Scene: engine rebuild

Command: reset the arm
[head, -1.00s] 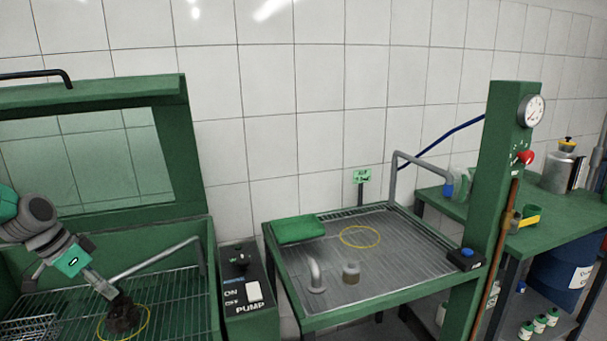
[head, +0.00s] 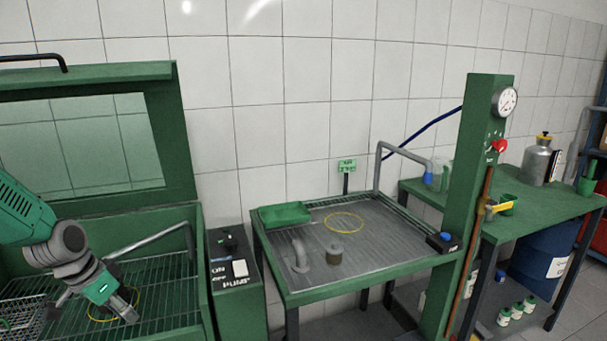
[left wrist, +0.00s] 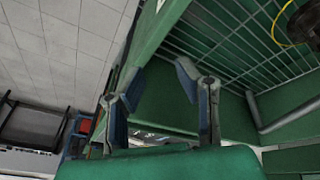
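My left gripper (head: 128,312) is over the wire rack of the green washer cabinet (head: 170,270) at the left of the head view. In the left wrist view the left gripper (left wrist: 158,70) has its two fingers spread apart with nothing between them. A dark brown part (left wrist: 306,24) shows at the top right corner of that view, beside a yellow ring (left wrist: 278,30) and apart from the fingers. In the head view the yellow ring (head: 92,318) is partly covered by my gripper, and the dark part is hidden. My right gripper is in neither view.
The raised glass lid (head: 85,150) stands behind the rack. A pump box (head: 236,285) is beside the cabinet. A green post (head: 468,190) stands at right.

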